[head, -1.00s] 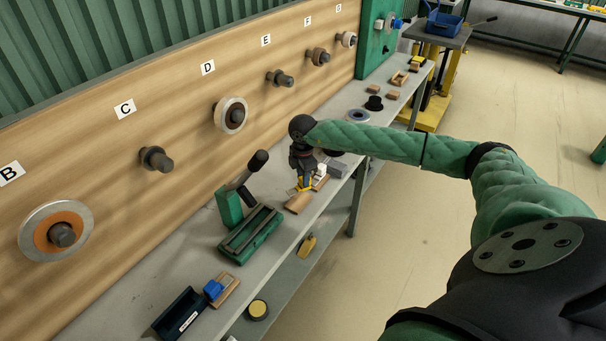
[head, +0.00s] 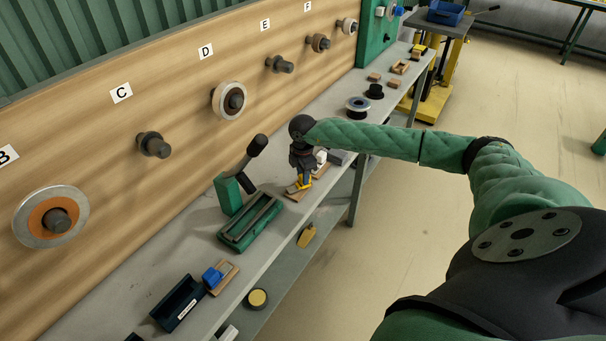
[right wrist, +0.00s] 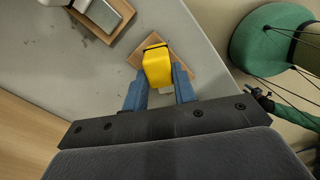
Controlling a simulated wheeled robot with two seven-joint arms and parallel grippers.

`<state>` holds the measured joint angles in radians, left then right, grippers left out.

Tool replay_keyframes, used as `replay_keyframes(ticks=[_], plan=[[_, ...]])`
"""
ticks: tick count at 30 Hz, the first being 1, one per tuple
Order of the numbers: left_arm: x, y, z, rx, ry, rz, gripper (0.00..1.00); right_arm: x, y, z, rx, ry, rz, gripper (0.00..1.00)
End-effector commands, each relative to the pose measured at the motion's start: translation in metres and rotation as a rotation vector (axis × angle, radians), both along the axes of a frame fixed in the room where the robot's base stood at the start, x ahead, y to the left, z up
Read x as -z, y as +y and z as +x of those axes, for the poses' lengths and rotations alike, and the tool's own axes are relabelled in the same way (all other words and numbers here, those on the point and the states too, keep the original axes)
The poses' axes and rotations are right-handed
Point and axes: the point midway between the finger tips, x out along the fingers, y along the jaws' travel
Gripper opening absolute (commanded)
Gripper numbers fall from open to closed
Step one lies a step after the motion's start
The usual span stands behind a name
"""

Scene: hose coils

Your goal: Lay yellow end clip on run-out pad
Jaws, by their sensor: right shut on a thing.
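My right gripper (head: 303,180) is shut on the yellow end clip (head: 304,184) above the bench. In the right wrist view the clip (right wrist: 157,67) sits between the blue fingers of the gripper (right wrist: 160,92). A small wooden pad (head: 291,194), which looks like the run-out pad, is directly under the clip. Its edges show on both sides of the clip in the right wrist view (right wrist: 184,72). The clip overlaps the pad; I cannot tell whether they touch. My left gripper is out of view.
A second wooden plate with a pale block (head: 321,157) is just beyond the gripper. A green clamp fixture (head: 250,222) with an upright lever stands nearer on the bench. A dark blue bin (head: 179,303) is farther left. Pegs with coils line the wooden wall.

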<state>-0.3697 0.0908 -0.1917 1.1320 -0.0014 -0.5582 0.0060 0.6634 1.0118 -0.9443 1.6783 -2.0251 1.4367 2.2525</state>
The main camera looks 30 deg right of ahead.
Motion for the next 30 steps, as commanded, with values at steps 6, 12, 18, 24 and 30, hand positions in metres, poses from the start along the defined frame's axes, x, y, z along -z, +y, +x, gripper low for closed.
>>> replay_keyframes(ticks=[6, 12, 18, 24, 30], plan=[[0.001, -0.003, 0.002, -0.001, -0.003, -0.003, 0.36, 0.0, 0.0, 0.0, 0.0, 0.0, 0.0, 0.0], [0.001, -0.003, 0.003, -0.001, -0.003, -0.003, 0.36, 0.0, 0.0, 0.0, 0.0, 0.0, 0.0, 0.52], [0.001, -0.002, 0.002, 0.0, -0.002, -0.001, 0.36, 0.0, 0.0, 0.0, 0.0, 0.0, 0.0, 0.52], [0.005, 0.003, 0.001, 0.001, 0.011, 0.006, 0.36, -0.006, 0.0, 0.0, -0.001, -0.001, 0.0, 0.52], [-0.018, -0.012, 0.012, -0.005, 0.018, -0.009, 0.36, -0.028, 0.0, 0.0, 0.0, -0.002, 0.0, 0.52]])
